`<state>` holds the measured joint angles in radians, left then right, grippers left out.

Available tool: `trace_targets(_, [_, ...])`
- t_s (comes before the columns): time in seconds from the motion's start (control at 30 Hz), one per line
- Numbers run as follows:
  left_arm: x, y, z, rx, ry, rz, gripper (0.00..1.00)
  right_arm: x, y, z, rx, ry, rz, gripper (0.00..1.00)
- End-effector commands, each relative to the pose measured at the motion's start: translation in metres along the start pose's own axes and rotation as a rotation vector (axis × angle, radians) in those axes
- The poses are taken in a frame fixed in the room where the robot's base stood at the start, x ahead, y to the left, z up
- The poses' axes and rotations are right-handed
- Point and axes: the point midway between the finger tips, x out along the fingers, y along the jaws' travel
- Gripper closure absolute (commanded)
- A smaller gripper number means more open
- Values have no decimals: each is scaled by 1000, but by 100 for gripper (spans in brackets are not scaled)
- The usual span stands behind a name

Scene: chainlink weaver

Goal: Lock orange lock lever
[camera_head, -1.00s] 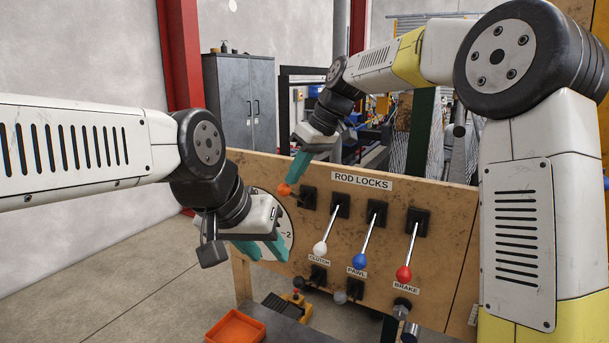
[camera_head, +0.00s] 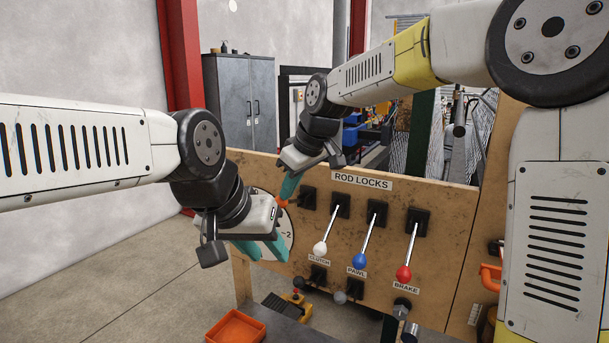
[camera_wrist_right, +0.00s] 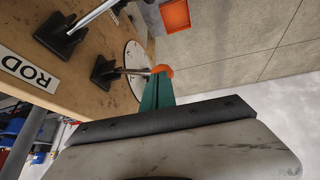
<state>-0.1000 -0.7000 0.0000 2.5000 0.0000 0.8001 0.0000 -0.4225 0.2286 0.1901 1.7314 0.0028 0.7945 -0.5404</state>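The orange lock lever's knob (camera_head: 283,202) is at the left of the ROD LOCKS panel. Its rod runs left from a dark base (camera_head: 308,198). My right gripper (camera_head: 289,187) comes down from above with its teal fingertips at the knob. In the right wrist view the fingers (camera_wrist_right: 157,90) lie side by side and look shut. The orange knob (camera_wrist_right: 162,70) shows just beyond their tips, seemingly in contact, not between them. My left gripper (camera_head: 262,250) hangs in front of the round dial at the lower left, its two teal fingers apart and empty.
White (camera_head: 320,248), blue (camera_head: 359,261) and red (camera_head: 404,273) knobs hang on levers to the right along the wooden panel (camera_head: 350,206). A round dial (camera_head: 287,238) is partly hidden behind my left gripper. An orange tray (camera_head: 236,326) stands below.

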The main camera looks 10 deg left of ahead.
Motion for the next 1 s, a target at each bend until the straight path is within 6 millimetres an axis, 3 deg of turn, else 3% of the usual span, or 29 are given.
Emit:
trace_targets(0.17, [0, 0, 0, 0, 0, 0, 64, 17, -18, 12, -86, 19, 140, 100])
trace_targets(0.47, [0, 0, 0, 0, 0, 0, 64, 48, -30, 31, -71, 16, 131, 100])
trace_targets(1.0, [0, 0, 0, 0, 0, 0, 64, 99, -33, 59, -70, 17, 131, 100])
